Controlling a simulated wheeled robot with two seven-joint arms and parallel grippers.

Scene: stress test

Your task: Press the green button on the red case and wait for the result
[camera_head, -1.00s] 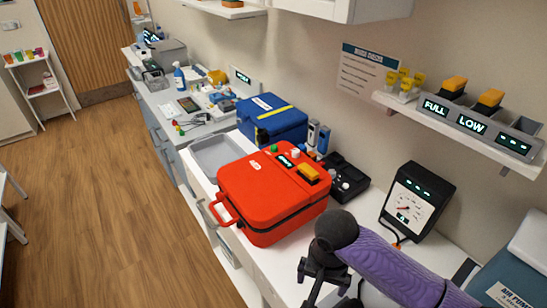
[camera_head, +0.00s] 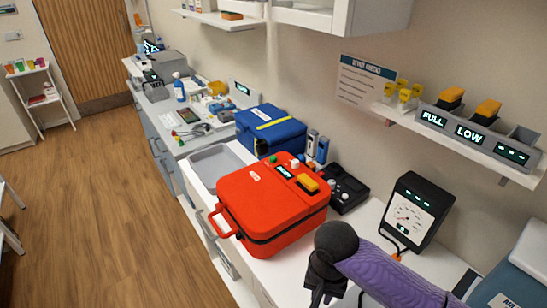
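The red case (camera_head: 255,205) stands shut on the white counter, its handle toward the left front. On its top are a small green button (camera_head: 272,158), a white knob (camera_head: 295,163), a small lit display (camera_head: 285,172) and a yellow-orange block (camera_head: 308,182). The display's text is too small to read. My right gripper (camera_head: 324,294) hangs in front and to the right of the case, apart from it and well away from the green button. Its fingers point down and are partly cut off by the lower edge, so their opening is unclear. My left gripper is not in view.
A blue case (camera_head: 270,130) stands behind the red one, and a grey tray (camera_head: 215,160) lies to its left. A black device (camera_head: 345,190) and a gauge (camera_head: 410,215) stand along the wall. A shelf (camera_head: 460,142) with a battery charger (camera_head: 470,132) juts out above the right side.

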